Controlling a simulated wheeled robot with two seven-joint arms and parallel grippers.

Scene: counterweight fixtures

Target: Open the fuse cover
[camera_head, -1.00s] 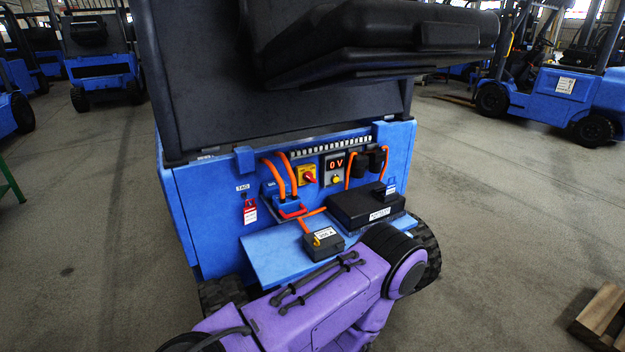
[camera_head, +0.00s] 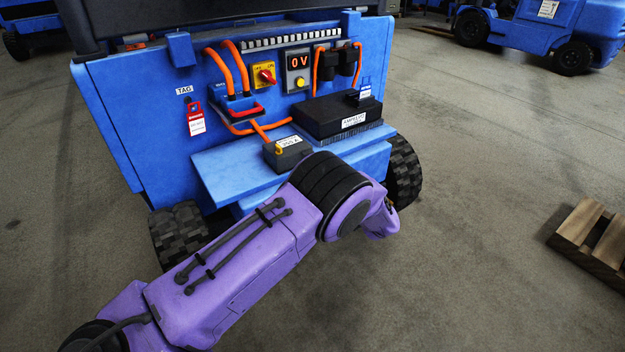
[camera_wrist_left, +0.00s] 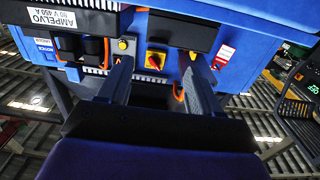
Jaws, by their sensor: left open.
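The small dark grey box with a white "355 A" label (camera_head: 287,153) sits on the front of the blue shelf; I take it as the fuse box with its cover shut. A yellow latch (camera_head: 278,148) shows on its front. My left arm passes in front of the shelf in the head view, and its gripper is hidden there. In the left wrist view, which is upside down, my left gripper (camera_wrist_left: 158,64) is open and empty, its fingers pointing toward the panel. A dark box (camera_wrist_left: 185,31) beyond them seems to be the fuse box. My right gripper is not in view.
A black controller (camera_head: 335,115) stands right of the box. Behind are orange cables (camera_head: 214,69), a red-yellow switch (camera_head: 265,75), a display reading 0 V (camera_head: 298,62) and a red tag (camera_head: 195,118). A wooden pallet (camera_head: 592,237) lies on open floor at right.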

